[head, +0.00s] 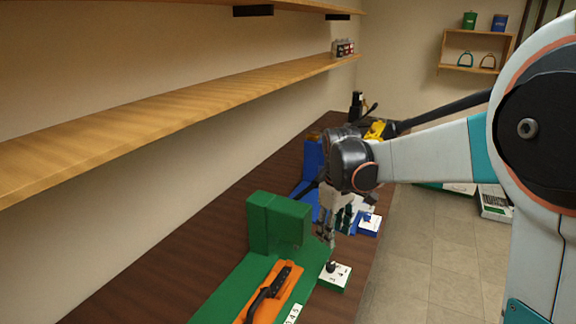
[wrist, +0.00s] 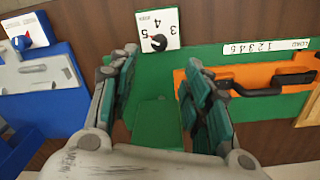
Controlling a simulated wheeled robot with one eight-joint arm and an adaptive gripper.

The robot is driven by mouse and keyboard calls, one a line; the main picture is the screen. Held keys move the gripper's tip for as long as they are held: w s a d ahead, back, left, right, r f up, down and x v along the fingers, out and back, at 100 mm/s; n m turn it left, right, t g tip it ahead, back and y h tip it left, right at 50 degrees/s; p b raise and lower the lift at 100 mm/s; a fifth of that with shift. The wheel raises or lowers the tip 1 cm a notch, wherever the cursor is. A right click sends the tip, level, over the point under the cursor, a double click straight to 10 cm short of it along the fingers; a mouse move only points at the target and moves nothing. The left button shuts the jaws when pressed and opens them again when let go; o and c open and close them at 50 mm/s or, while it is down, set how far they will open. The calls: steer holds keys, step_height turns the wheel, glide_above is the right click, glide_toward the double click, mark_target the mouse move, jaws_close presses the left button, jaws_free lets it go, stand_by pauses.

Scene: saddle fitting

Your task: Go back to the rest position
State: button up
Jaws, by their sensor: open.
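My gripper (wrist: 157,100) is open and empty in the wrist view, its two teal-padded fingers apart above a green fixture (wrist: 158,127). In the head view my gripper (head: 327,237) hangs over the bench beside the upright green block (head: 279,222). Part of it is hidden behind my arm's wrist.
An orange plate (head: 270,292) with a black handle lies on the green base. A blue fixture (head: 314,155) and a blue dial box (head: 369,225) stand farther along the brown bench (head: 170,268). A long wooden shelf (head: 150,118) runs above it.

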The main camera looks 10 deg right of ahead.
steer(key=s+r+m+t, duration=0.3)
steer(key=s+r, duration=0.4)
steer(key=s, duration=0.5)
steer(key=s+f+m+t, duration=0.1)
steer(key=s+m+t, duration=0.3)
steer(key=s, duration=0.7)
steer(key=shift+s+d+f, duration=0.15)
steer(key=shift+d+f, duration=0.15)
steer(key=shift+d, duration=0.05)
